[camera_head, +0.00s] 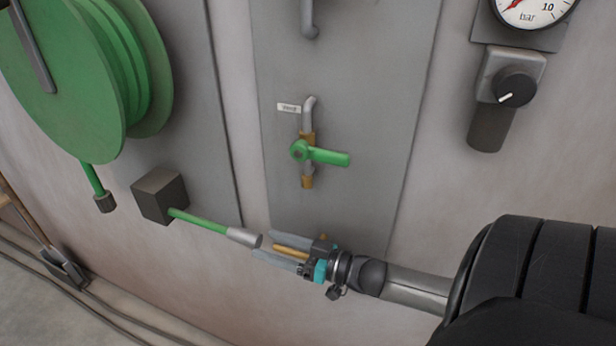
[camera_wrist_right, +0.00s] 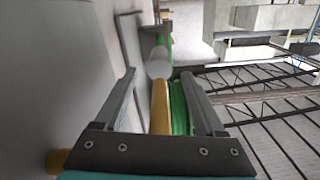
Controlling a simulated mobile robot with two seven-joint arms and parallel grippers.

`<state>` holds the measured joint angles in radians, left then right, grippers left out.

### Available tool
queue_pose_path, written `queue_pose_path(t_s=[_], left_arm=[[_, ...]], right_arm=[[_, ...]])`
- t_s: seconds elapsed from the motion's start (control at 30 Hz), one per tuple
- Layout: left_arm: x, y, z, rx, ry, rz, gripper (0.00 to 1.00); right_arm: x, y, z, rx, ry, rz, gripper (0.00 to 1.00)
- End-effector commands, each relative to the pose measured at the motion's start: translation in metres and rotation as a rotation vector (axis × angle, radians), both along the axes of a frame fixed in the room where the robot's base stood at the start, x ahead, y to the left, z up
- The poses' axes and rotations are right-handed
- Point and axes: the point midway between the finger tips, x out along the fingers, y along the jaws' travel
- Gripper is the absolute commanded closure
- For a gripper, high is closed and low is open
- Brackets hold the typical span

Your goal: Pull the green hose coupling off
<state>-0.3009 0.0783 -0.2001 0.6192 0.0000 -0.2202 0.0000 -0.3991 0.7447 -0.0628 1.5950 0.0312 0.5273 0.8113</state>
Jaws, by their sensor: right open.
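A grey tapered coupling (camera_head: 243,237) sits on the end of a green hose (camera_head: 200,221) that comes out of a dark block on the wall. My right gripper (camera_head: 262,245) is open, its fingertips close to the coupling's wide end. A brass stub (camera_head: 291,250) lies between its fingers. In the right wrist view the coupling (camera_wrist_right: 158,64) is just beyond the open fingers. The brass stub (camera_wrist_right: 160,106) and a green piece (camera_wrist_right: 181,110) show between them. Whether a finger touches the coupling cannot be told. My left gripper is out of view.
The dark block (camera_head: 160,195) is left of the coupling. Above are a brass valve with a green handle (camera_head: 325,156) and a green hose reel (camera_head: 62,85) with a hanging hose end. A regulator knob (camera_head: 515,87) and pressure gauge (camera_head: 530,8) are at upper right.

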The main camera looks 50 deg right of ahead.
Motion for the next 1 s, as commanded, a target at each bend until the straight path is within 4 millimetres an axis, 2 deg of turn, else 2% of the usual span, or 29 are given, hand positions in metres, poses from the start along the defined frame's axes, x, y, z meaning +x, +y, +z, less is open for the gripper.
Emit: queue_pose_path(t_s=[0.2,0.43,0.6,1.0], left_arm=[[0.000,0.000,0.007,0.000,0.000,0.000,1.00],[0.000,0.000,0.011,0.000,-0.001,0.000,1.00],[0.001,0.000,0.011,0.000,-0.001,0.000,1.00],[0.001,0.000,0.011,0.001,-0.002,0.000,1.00]], right_arm=[[-0.037,-0.015,0.000,-0.001,0.004,0.000,0.28],[-0.063,-0.026,0.000,0.001,0.003,-0.001,0.28],[-0.071,-0.029,0.000,0.001,0.000,0.000,0.28],[-0.072,-0.030,0.000,0.000,-0.001,0.000,0.28]])
